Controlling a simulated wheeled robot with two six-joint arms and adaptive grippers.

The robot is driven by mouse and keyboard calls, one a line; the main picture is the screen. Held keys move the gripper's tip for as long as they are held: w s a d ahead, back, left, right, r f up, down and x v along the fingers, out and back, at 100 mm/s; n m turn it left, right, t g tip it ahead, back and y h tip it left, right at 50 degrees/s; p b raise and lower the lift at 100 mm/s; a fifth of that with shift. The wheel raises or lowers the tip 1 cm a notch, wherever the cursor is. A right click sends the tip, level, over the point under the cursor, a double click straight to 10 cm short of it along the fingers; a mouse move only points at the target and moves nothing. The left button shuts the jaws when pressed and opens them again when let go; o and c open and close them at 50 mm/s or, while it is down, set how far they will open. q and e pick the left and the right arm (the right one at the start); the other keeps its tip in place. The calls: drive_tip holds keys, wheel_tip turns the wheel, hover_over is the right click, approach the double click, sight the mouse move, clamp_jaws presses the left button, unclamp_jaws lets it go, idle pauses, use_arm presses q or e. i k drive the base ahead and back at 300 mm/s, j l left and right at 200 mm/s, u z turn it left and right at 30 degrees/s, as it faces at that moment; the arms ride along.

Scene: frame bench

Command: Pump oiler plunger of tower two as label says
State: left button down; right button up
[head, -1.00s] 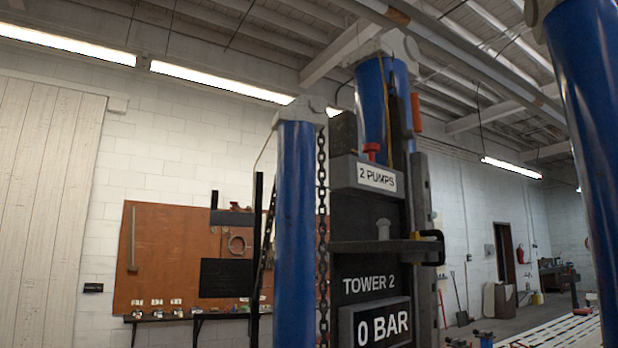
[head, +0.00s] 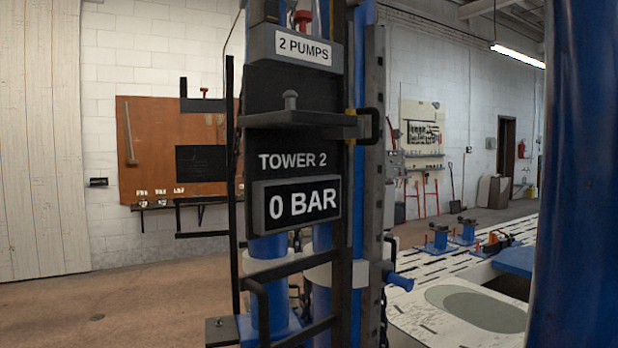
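The tower two panel (head: 260,104) stands upright near the middle of the head view. A grey box (head: 262,45) at its top carries a white label (head: 303,48) reading "2 PUMPS". A red plunger knob (head: 302,17) stands up on top of this box. White lettering (head: 292,161) below reads "TOWER 2", and the display (head: 303,201) reads "0 BAR". A grey peg with a wider cap (head: 290,99) stands on the shelf (head: 300,122) between label and lettering. Neither of my grippers shows.
A blue post (head: 578,180) fills the right side close by. Black rails and a handle (head: 258,310) stick out below the display. A brown board (head: 150,150) hangs on the back wall. A white slotted platform (head: 440,315) lies at right. Floor at left is clear.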

sight(303, 17)
drive_tip(key=i+j+z, duration=0.35)
drive_tip(key=j+z, duration=0.15)
drive_tip(key=j, duration=0.2)
drive_tip(key=i+j+z, duration=0.1)
drive_tip(key=j+z, duration=0.15)
drive_tip(key=j, duration=0.15)
drive_tip(key=i+j+z, duration=0.1)
drive_tip(key=j+z, duration=0.15)
drive_tip(key=j, duration=0.15)
drive_tip(key=j+z, duration=0.25)
drive_tip(key=j, duration=0.2)
